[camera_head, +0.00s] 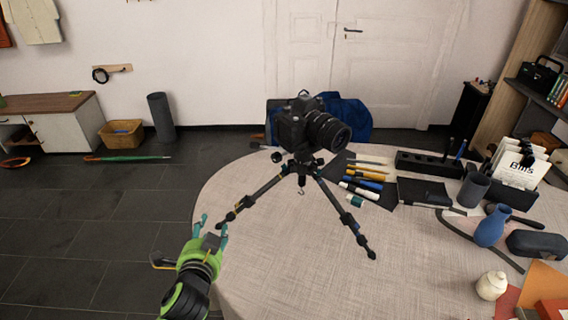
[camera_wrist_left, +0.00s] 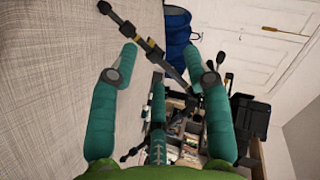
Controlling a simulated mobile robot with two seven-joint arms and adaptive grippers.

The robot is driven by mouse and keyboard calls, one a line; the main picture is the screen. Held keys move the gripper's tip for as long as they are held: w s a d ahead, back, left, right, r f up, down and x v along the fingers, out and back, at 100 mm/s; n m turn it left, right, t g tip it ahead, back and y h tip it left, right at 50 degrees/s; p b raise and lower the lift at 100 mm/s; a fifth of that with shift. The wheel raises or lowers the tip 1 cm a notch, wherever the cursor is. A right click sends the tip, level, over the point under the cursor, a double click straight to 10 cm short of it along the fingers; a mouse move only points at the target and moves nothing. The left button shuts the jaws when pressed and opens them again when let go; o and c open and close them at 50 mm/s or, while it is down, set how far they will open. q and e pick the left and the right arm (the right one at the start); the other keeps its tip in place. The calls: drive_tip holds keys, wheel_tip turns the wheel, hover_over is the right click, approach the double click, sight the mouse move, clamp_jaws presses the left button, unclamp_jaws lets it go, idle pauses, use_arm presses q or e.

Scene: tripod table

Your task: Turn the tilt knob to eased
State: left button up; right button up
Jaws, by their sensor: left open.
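A black camera (camera_head: 300,125) with a large lens sits on a small black tripod (camera_head: 262,190) on the round table. Under the camera, a dark round knob (camera_head: 277,157) sticks out to the left of the tripod head; I cannot tell which setting it has. My left gripper (camera_head: 214,224) is open and empty at the table's left edge, apart from the tripod head and near the left leg's foot. In the left wrist view, a tripod leg (camera_wrist_left: 150,47) runs across beyond my open fingers (camera_wrist_left: 162,58); the dark camera (camera_wrist_left: 247,117) is at right. My right gripper is not shown.
Pens and markers (camera_head: 365,180), a black pouch (camera_head: 420,191), a blue vase (camera_head: 490,228) and a white lidded pot (camera_head: 491,285) stand or lie on the right of the table (camera_head: 290,270). The front middle of the table is clear. A blue-covered chair (camera_head: 347,112) is behind.

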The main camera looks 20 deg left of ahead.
sight(273, 159)
use_arm(q)
drive_tip(key=w+d+r+m+t+h, duration=0.4)
drive_tip(key=w+r+m+t+h, duration=0.4)
drive_tip(key=r+m, duration=0.65)
drive_tip(key=w+d+f+m+g+h, duration=0.1)
drive_tip(key=m+g+h, duration=0.1)
drive_tip(key=m, duration=0.3)
drive_tip(key=w+d+f+m+g+h, duration=0.1)
drive_tip(key=w+m+g+h, duration=0.1)
drive_tip(key=m, duration=0.4)
drive_tip(key=w+d+f+m+g+h, duration=0.1)
drive_tip(key=m+g+h, duration=0.1)
drive_tip(key=m, duration=0.3)
drive_tip(key=shift+w+m+h, duration=0.15)
drive_tip(key=shift+m+h, duration=0.1)
drive_tip(key=shift+h, duration=0.15)
drive_tip(key=shift+f+m+g, duration=0.3)
drive_tip(key=shift+m, duration=0.2)
drive_tip(key=shift+w+d, duration=0.15)
drive_tip(key=shift+w, duration=0.1)
drive_tip(key=p+x, duration=0.1)
drive_tip(key=x, duration=0.5)
drive_tip(key=shift+w+d+f, duration=0.15)
drive_tip(key=shift+w+d, duration=0.05)
drive_tip(key=shift+d, duration=0.1)
clamp_jaws()
